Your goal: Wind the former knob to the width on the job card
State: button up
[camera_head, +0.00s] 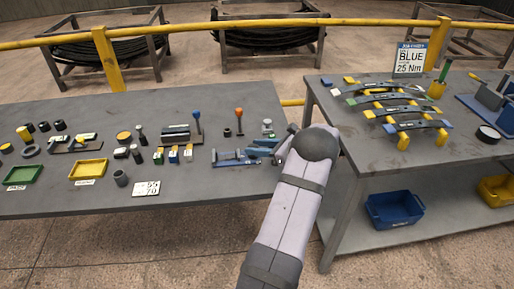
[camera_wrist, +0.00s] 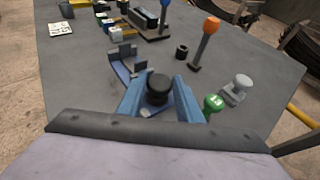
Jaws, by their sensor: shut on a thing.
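The former is a blue bracket with upright posts (camera_wrist: 122,62), in front of my fingers in the wrist view. In the head view the blue former (camera_head: 233,159) lies near the right end of the left table. My gripper (camera_wrist: 158,92) has its blue fingers shut on a round black knob (camera_wrist: 158,82) at the former's near end. In the head view my gripper (camera_head: 268,147) is at the former's right end, and the knob cannot be made out. A white card (camera_head: 147,188) reading 55 and 70 lies at the left table's front edge. A sign (camera_head: 410,60) on the right table reads BLUE and 25 Nm.
A green-topped knob (camera_wrist: 213,102) and a grey capped post (camera_wrist: 239,86) stand close right of my fingers. An orange-headed tool (camera_wrist: 205,42) stands beyond. Yellow (camera_head: 88,169) and green (camera_head: 23,175) trays sit left. Leaf springs (camera_head: 390,103) lie on the right table.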

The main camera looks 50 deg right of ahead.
jog(key=shift+w+d+r+n+g+y+b, duration=0.1)
jog(key=shift+d+n+g+y+b, duration=0.15)
jog(key=shift+n+y, duration=0.45)
jog(key=shift+w+d+n+g+y+b, duration=0.15)
jog(key=shift+n+y+b, duration=0.2)
jog(key=shift+n+y, duration=0.35)
jog(key=shift+s+r+n+y+b, duration=0.1)
jog(key=shift+n+y+b, duration=0.25)
jog(key=shift+y, duration=0.35)
jog(key=o, duration=1)
jog(key=shift+a, duration=0.1)
jog(key=shift+s, duration=0.15)
jog(key=shift+b+v, duration=0.55)
jog(key=shift+v, duration=3)
jog(key=shift+r, duration=0.1)
